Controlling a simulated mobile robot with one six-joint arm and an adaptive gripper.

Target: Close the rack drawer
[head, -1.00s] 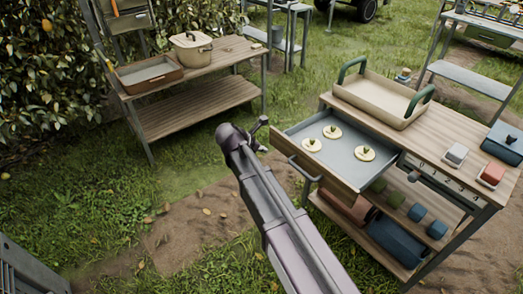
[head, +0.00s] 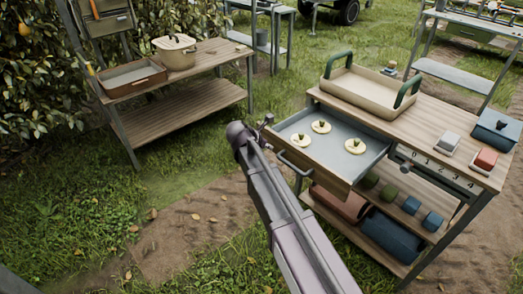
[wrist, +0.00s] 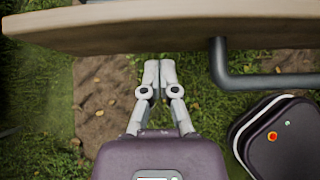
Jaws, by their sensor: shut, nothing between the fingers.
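The rack drawer (head: 320,172) stands pulled out of the wooden-topped rack (head: 440,130) in the head view. Its grey-blue inside holds three pale round pieces with green tops (head: 321,126). The dark bar handle (head: 292,163) is on its front and also shows at the right in the wrist view (wrist: 270,82). My gripper (head: 268,120) is shut and empty, by the drawer's far left corner. In the wrist view, my shut fingertips (wrist: 152,66) point at the wooden drawer front (wrist: 150,28), left of the handle. A small gap seems to show; contact is unclear in the head view.
A beige tray with green handles (head: 368,88) stands on the rack top, with small grey and red boxes (head: 485,160) to the right. Blue and green blocks (head: 411,205) sit below. Another wooden bench (head: 205,65) stands behind left. Grass and dirt lie open at left.

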